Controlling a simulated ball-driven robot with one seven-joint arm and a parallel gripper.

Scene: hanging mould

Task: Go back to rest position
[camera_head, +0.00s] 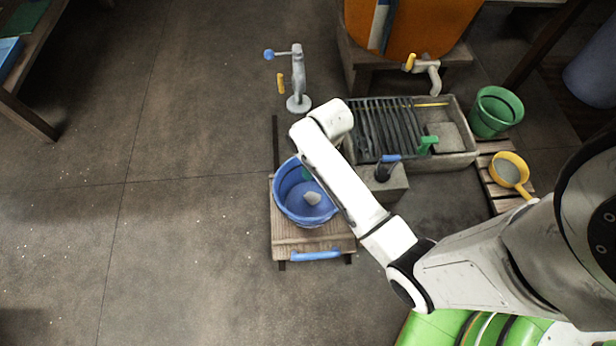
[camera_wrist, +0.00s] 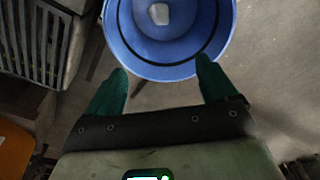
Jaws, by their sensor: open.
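My gripper (camera_wrist: 161,88) shows in the wrist view with its two green fingers spread apart and nothing between them. A blue bucket (camera_wrist: 166,72) lies just beyond the fingertips in that view, with a pale lump (camera_wrist: 159,13) inside. In the head view the blue bucket (camera_head: 283,203) stands upright on a low wooden trolley (camera_head: 315,241), with the grey lump (camera_head: 312,198) in it. My white arm reaches over the bucket's right side, and my gripper is mostly hidden there, with a bit of green showing inside the bucket's outline. I cannot tell whether the fingers touch the bucket.
A stone trough (camera_head: 458,160) with a slatted rack stands right of the trolley. A green bucket (camera_head: 496,111) and a yellow pan (camera_head: 509,170) are farther right. A grey stand with a blue knob (camera_head: 298,80) rises behind the trolley. The floor on the left is clear.

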